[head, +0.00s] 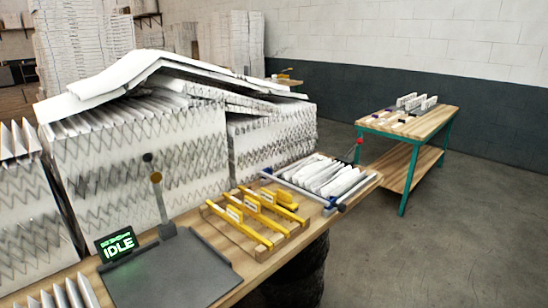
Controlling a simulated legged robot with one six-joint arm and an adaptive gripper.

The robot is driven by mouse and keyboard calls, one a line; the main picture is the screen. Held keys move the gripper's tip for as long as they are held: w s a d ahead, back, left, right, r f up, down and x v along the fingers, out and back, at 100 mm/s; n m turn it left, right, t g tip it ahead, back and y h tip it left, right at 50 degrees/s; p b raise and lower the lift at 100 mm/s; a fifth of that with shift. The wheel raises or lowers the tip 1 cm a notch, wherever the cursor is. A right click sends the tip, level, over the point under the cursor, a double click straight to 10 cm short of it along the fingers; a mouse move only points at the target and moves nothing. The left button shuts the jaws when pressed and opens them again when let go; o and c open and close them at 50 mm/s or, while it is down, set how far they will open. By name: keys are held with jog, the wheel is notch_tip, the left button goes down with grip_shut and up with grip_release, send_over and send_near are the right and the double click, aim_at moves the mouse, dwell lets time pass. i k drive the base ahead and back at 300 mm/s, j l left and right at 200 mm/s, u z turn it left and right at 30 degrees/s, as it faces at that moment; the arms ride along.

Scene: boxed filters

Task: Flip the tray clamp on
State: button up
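A tray (342,207) with blue corner pieces holds several white pleated filters (325,176) near the right end of the wooden table. A thin lever with a red ball knob (360,142) stands up at the tray's far right corner. It looks like the tray clamp, but it is too small to tell how it is set. My gripper is not in view.
A dark grey plate (195,270) with an upright lever (163,205) and a green "IDLE" display (117,244) stand at the front. Yellow-barred racks (250,215) sit left of the tray. Tall pleated stacks (140,160) fill the back. A green-legged table (405,125) stands right, with open floor.

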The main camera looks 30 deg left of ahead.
aim_at(358, 142)
jog(key=i+j+u, duration=0.15)
jog(key=i+u, duration=0.3)
jog(key=i+l+u, duration=0.1)
jog(key=i+u, duration=0.35)
jog(key=i, duration=0.2)
jog(key=i+l+u, duration=0.2)
jog(key=i+l, duration=0.4)
jog(key=l+u, duration=0.3)
jog(key=l, duration=0.35)
jog(key=k+j+u, duration=0.15)
jog(key=j, duration=0.3)
jog(key=j+u, duration=0.2)
jog(key=j, duration=0.25)
jog(key=k+j+u, duration=0.15)
jog(key=j, duration=0.35)
